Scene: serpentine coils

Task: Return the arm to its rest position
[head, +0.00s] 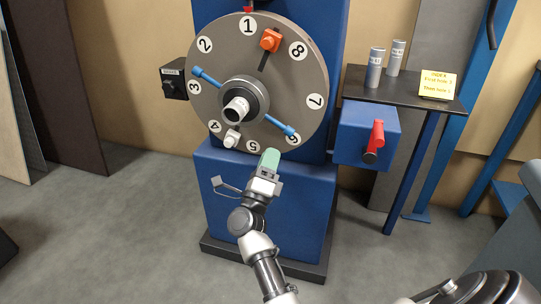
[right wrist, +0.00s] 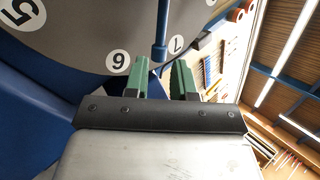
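My right gripper (head: 269,158) has green fingers and points up at the lower rim of a large grey numbered disc (head: 300,105), near the 5 and 6. In the right wrist view its two fingers (right wrist: 162,75) stand apart with nothing seen between them. A blue rod (right wrist: 160,38) on the disc ends just beyond the gap; I cannot tell the exact distance. The forearm (head: 265,265) reaches up from the bottom of the head view, in front of the blue pedestal (head: 220,175). My left gripper is not in view.
A blue box with a red handle (head: 375,140) sits right of the disc. A black box (head: 173,82) is at left. Grey floor (head: 110,220) is open at left.

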